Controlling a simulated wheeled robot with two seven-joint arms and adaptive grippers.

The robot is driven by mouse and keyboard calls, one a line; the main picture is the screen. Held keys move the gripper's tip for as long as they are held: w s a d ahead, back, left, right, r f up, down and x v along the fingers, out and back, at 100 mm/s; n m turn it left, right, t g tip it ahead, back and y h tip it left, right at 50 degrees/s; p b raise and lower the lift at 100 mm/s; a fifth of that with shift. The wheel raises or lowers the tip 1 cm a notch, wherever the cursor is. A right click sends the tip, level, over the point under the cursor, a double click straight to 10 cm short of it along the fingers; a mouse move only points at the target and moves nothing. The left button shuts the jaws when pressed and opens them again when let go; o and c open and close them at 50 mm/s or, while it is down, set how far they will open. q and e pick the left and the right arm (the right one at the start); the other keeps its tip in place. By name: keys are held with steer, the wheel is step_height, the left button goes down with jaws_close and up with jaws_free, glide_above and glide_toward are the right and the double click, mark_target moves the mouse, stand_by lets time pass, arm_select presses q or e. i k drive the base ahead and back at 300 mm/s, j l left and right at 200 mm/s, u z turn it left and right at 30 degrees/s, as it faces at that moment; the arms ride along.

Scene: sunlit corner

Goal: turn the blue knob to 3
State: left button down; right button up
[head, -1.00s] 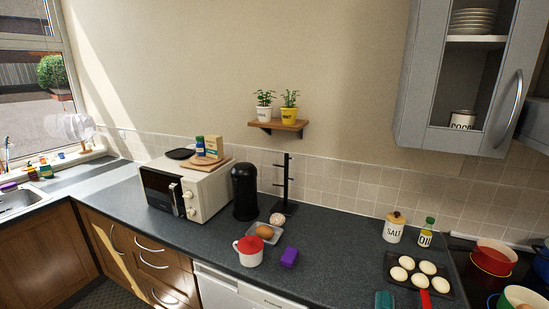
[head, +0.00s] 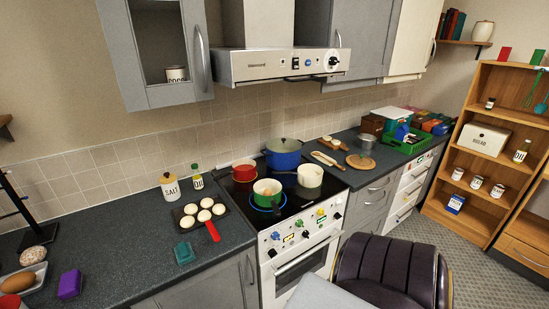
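The white cooker (head: 300,262) stands in the middle of the view. The colours are small and hard to tell apart, and I cannot read any numbers. A round blue spot (head: 308,62), perhaps a knob, shows on the extractor hood's front (head: 280,66) next to a black knob (head: 333,61). Neither of my grippers is in the head view.
Red, green, blue and cream pots stand on the black hob (head: 285,190). A wooden shelf unit (head: 490,145) is at the right.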

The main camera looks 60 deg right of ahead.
mark_target(276, 236)
steer(key=k+l+z, duration=0.2)
steer(key=k+l, duration=0.2)
steer(key=l, duration=0.25)
steer(key=k+l+z, duration=0.1)
steer(key=k+l, duration=0.25)
steer(key=l, duration=0.35)
steer(key=k+l+z, duration=0.25)
steer(key=l, duration=0.45)
steer(key=k+l+z, duration=0.1)
steer(key=l, duration=0.3)
steer(key=k+l+z, duration=0.1)
steer(key=k+l, duration=0.15)
steer(key=l, duration=0.1)
